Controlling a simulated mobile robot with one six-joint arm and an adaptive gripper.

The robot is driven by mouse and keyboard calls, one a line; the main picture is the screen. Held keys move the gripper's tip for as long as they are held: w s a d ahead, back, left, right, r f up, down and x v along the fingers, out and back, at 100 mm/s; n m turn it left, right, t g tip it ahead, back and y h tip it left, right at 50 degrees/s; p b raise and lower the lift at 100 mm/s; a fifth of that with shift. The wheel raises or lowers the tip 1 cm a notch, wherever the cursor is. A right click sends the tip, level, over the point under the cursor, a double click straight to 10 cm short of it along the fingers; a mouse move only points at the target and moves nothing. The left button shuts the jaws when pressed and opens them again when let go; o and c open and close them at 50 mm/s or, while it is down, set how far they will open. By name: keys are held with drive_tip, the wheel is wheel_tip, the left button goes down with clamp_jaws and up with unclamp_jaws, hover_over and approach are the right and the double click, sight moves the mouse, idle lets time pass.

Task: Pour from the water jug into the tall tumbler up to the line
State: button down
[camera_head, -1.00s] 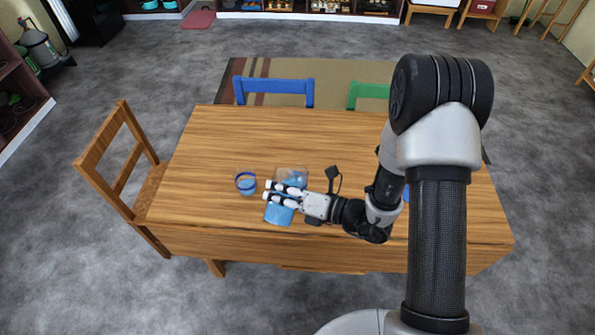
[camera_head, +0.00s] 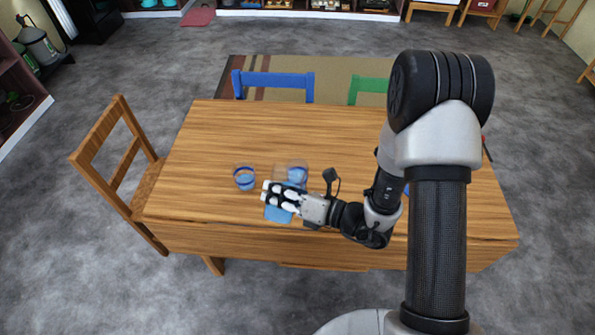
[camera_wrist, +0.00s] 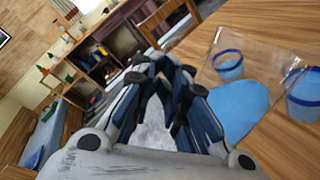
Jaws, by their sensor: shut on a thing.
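My gripper (camera_head: 283,196) is shut on the water jug, a clear vessel with blue water (camera_head: 278,214) low in it. The jug's clear wall also shows in the wrist view (camera_wrist: 262,52), with its water (camera_wrist: 240,108) beside my fingers (camera_wrist: 160,85). The jug looks tilted toward the table's far side; my fingers hide its grip. A clear tumbler (camera_head: 298,176) with a blue band stands beyond the jug, partly behind it; it shows at the right in the wrist view (camera_wrist: 305,92). It has blue in it. I cannot make out a stream or the exact level.
A second blue-banded glass (camera_head: 245,178) stands left of my gripper and shows through the jug in the wrist view (camera_wrist: 228,66). The wooden table (camera_head: 240,130) is clear toward the back. A wooden chair (camera_head: 120,165) is at the left; a blue chair (camera_head: 273,80) is behind.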

drive_tip(key=f+b, duration=0.1)
drive_tip(key=f+n, duration=0.1)
drive_tip(key=shift+s+a+f+b, duration=0.15)
drive_tip(key=shift+s+f+b, duration=0.2)
drive_tip(key=shift+f+b, duration=0.05)
drive_tip(key=shift+s, duration=0.1)
drive_tip(key=shift+r, duration=0.3)
drive_tip(key=shift+n, duration=0.3)
drive_tip(key=s+f, duration=0.1)
drive_tip(key=f+n, duration=0.1)
drive_tip(key=s+f+n+t, duration=0.1)
drive_tip(key=shift+s+a+f, duration=0.3)
drive_tip(key=shift+s+a, duration=0.05)
drive_tip(key=shift+a, duration=0.05)
drive_tip(key=shift+s+f+n+y, duration=0.5)
drive_tip(key=shift+s+f+n, duration=1.15)
drive_tip(key=shift+f+n, duration=0.85)
wheel_tip(320, 180, up, 7)
drive_tip(key=p, duration=0.6)
drive_tip(key=w+d+r+m+t+h, duration=0.3)
drive_tip(key=w+d, duration=0.3)
drive_tip(key=d, duration=0.5)
drive_tip(key=w+d+r+m+t+h, duration=0.3)
drive_tip(key=w+d+r+t+h, duration=0.1)
drive_tip(key=d, duration=0.8)
drive_tip(key=shift+w+r+t+b, duration=0.4)
drive_tip(key=shift+w+t, duration=0.2)
drive_tip(key=shift+w, duration=0.55)
drive_tip(key=shift+a, duration=0.2)
